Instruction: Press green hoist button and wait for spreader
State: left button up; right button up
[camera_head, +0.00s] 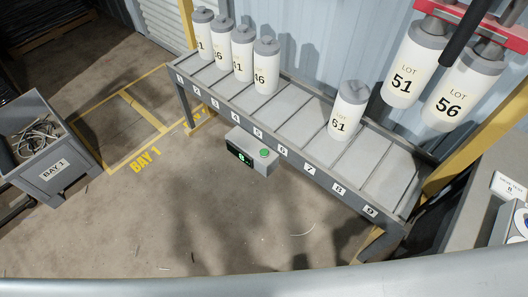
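The green hoist button (264,153) sits on top of a grey control box (262,167) on the front of the numbered rack. The box has a small dark display (239,154) with a lit green character too small to read surely. The red spreader (505,32) is partly in view at the top right. Two white canisters with grey caps, LOT 51 (402,82) and LOT 56 (448,108), hang beneath it, above the rack's right end. Nothing touches the button. Neither of my grippers is in view.
The rack (300,125) has slots numbered 1 to 9. Several canisters (266,75) stand at its left end, and LOT 61 (347,112) stands alone further right. Floor before the rack is mostly clear.

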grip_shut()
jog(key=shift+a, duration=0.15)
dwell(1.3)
